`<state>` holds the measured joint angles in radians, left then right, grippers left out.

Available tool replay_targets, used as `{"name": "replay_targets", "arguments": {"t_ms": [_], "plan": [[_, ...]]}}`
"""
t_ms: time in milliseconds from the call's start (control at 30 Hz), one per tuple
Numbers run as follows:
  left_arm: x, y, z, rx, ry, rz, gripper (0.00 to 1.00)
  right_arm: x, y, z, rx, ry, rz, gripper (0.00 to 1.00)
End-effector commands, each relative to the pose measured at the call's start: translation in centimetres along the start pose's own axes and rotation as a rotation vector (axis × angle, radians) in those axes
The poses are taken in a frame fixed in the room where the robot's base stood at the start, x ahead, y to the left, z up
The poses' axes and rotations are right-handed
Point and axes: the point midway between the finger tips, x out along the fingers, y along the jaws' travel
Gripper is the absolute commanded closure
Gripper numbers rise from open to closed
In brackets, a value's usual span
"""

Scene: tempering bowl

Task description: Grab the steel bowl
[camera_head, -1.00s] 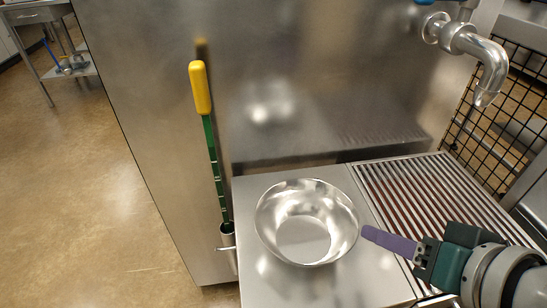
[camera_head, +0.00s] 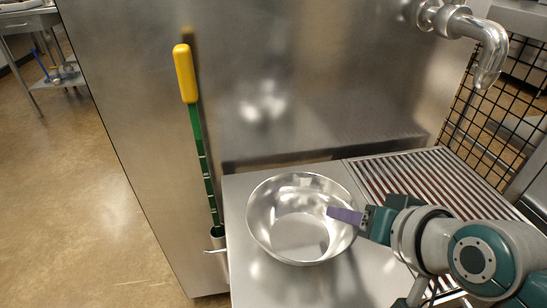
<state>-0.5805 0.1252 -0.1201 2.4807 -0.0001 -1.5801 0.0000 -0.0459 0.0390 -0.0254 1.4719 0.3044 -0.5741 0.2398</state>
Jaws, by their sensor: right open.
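The steel bowl (camera_head: 275,225) is shiny, round and empty. It stands upright on the steel counter (camera_head: 250,284), in the lower middle of the head view. My right gripper (camera_head: 345,215) comes in from the right, with a purple finger at the bowl's right rim. The fingertip overlaps the rim and the inside of the bowl in the picture; I cannot tell whether it touches. Only one finger shows clearly, and the gripper is open. My left gripper is not in view.
A slatted drain grate (camera_head: 415,185) lies right of the bowl, with a black wire mesh (camera_head: 490,130) behind it. A steel tap (camera_head: 480,40) hangs above. A green tool with a yellow handle (camera_head: 185,75) stands left of the counter, against the steel panel.

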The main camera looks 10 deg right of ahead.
Motion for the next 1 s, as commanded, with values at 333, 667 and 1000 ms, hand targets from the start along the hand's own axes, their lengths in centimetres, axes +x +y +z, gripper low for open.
{"name": "replay_targets", "arguments": {"t_ms": [333,667,1000], "plan": [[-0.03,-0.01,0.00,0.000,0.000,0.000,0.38,-0.05,0.01,-0.01,0.000,0.000,0.000,0.92],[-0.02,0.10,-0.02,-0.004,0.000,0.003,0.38,-0.05,0.04,0.01,0.000,0.000,0.001,1.00],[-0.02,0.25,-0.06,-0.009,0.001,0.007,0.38,-0.05,0.06,0.02,0.000,-0.001,0.001,1.00]]}}
